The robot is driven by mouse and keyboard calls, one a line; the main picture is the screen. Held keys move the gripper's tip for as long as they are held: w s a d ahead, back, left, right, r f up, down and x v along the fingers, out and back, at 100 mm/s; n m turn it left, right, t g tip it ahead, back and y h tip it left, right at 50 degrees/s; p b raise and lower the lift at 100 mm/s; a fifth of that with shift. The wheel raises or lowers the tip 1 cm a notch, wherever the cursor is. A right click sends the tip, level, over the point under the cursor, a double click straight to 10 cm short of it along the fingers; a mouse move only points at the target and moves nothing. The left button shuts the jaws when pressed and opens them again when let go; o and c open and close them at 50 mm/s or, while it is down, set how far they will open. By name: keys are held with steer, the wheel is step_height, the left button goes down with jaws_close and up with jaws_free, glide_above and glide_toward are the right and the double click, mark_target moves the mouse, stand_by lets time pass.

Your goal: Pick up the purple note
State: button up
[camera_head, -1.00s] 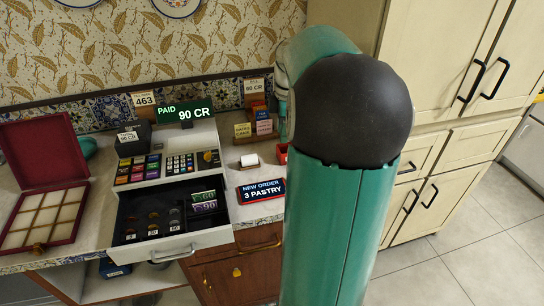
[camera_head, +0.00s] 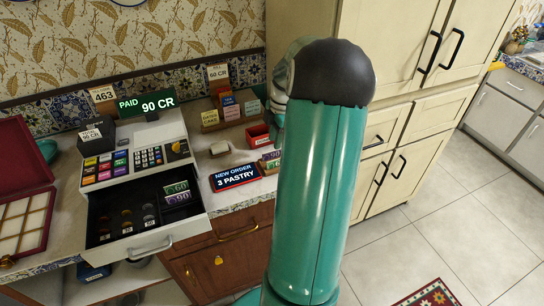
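A purple note marked 90 (camera_head: 178,198) stands in the open cash drawer (camera_head: 160,240), just in front of a green note marked 60 (camera_head: 176,187). Another purple note marked 90 (camera_head: 271,155) stands on the counter beside the order sign, with a green note (camera_head: 272,164) in front of it. My teal arm rises through the middle of the view, to the right of the drawer and the counter notes. My gripper is not visible, so its state does not show.
The cash register (camera_head: 134,155) stands behind the drawer. The "3 PASTRY" sign (camera_head: 235,177), a red box (camera_head: 258,136) and card holders (camera_head: 230,112) are on the counter. A red compartment case (camera_head: 25,225) lies at left. Tall cabinets (camera_head: 400,80) stand at right; tiled floor is open there.

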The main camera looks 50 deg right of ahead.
mark_target(272, 156)
steer(key=f, duration=0.4)
steer(key=shift+w+a+f, duration=0.25)
steer(key=shift+w+a, duration=0.05)
steer(key=shift+a, duration=0.1)
jaws_close()
